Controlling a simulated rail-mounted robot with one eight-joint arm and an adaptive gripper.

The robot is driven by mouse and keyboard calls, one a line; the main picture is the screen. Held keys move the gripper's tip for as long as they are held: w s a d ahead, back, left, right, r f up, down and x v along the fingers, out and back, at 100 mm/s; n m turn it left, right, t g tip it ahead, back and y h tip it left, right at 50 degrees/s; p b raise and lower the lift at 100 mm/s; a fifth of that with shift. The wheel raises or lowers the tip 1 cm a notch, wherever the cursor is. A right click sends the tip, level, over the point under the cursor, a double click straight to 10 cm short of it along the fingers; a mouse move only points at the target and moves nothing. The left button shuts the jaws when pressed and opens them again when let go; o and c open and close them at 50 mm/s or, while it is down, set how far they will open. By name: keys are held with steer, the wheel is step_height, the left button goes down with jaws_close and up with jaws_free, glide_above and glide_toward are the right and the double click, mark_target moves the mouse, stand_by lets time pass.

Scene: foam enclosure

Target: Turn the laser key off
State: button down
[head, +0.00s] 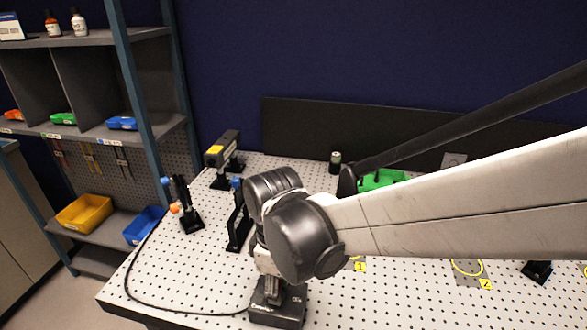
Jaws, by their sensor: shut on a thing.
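A black control box (277,308) stands at the front edge of the perforated table, with a black cable running from it to the left. My gripper (272,291) points down at the top of this box and is shut on what appears to be the laser key. The key itself is hidden by the gripper and wrist, so its turn position cannot be told. A laser head with a yellow label (215,150) sits at the back left of the table.
Black optic mounts (187,208) stand left of my arm, and another mount (238,222) stands close beside my wrist. A green tray (382,179) and a small dark cylinder (335,162) are at the back. Shelves with bins (84,213) stand left. The table's front left is mostly clear.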

steer(key=shift+n, duration=0.4)
steer(key=c, duration=1.4)
jaws_free()
steer(key=shift+r, duration=0.1)
step_height(320, 180, up, 12)
steer(key=shift+f, duration=0.1)
steer(key=shift+d, duration=0.15)
steer(key=s+d+m+t, duration=0.1)
steer(key=d+m+t, duration=0.1)
steer(key=d+m, duration=0.3)
steer(key=s+d+f+m+t, duration=0.1)
steer(key=d+m, duration=0.4)
steer(key=d, duration=0.6)
steer(key=s+d+m+t, duration=0.1)
steer(key=d+m+t, duration=0.3)
steer(key=d+m, duration=0.2)
steer(key=shift+s+d+f, duration=0.15)
steer(key=shift+d, duration=0.5)
steer(key=shift+s+d+f, duration=0.1)
steer(key=shift+d+f, duration=0.05)
steer(key=shift+d, duration=0.45)
